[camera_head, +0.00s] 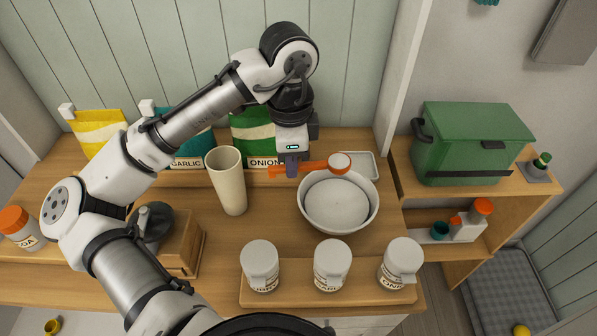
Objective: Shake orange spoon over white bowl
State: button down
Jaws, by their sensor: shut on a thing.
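The orange spoon (318,167) is held level above the white bowl (340,215). Its handle runs left to my gripper (291,168), which is shut on it. The round spoon head (340,162) at the right end looks pale on top and lies over the bowl's far rim in the picture. The bowl stands upright on the wooden counter, and its visible inside looks empty and white. Whether the spoon carries anything is too small to tell.
A tall beige cup (227,182) stands left of the bowl. Several lidded white jars, one (332,262) in the middle, stand on a wooden board (297,290) in front. A pale tray (361,163) lies behind the bowl. Bags line the wall, including a green one (253,128).

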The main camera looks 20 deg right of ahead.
jog(key=shift+s+d, duration=0.15)
jog(key=shift+d, duration=0.4)
